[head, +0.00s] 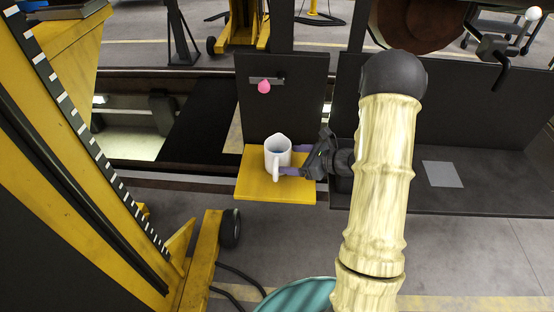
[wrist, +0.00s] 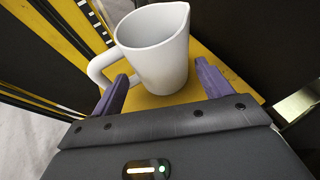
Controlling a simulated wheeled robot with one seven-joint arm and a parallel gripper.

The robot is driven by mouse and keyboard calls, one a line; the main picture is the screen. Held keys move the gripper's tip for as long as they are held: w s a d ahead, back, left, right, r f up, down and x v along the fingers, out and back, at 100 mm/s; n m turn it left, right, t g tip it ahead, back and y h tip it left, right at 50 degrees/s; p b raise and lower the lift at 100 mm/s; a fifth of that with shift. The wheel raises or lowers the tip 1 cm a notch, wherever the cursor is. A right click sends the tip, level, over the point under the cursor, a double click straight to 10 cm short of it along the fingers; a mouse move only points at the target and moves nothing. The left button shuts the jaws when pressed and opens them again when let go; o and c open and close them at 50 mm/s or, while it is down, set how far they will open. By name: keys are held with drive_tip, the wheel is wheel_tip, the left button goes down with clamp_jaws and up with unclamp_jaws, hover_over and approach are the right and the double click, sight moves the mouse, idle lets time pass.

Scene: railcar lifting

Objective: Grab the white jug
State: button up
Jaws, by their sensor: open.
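The white jug (head: 277,153) stands upright on a small yellow platform (head: 252,185) in the head view. Its handle points toward the front. My gripper (head: 288,160) reaches in from the right, with its fingers close to the jug. In the wrist view the jug (wrist: 158,50) is just ahead of my open gripper (wrist: 160,85), with its spout to the upper right and its handle to the left. The left purple finger overlaps the lower end of the handle in the picture; I cannot tell whether it touches. The right finger is beside the body, with a gap.
A dark upright panel (head: 285,95) rises behind the platform, with a pink object (head: 264,87) on it. A dark bench (head: 480,185) with a grey square (head: 442,174) extends to the right. A yellow wheeled lifting stand (head: 200,262) is at the front left.

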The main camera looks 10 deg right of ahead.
sight(288, 158)
drive_tip(key=shift+w+a+f+p, duration=0.1)
drive_tip(key=shift+w+a+p, duration=0.15)
drive_tip(key=shift+a+p, duration=0.15)
drive_tip(key=p+x, duration=0.1)
drive_tip(key=x, duration=0.3)
drive_tip(key=shift+w+p, duration=0.15)
drive_tip(key=shift+p, duration=0.2)
drive_tip(key=c, duration=0.9)
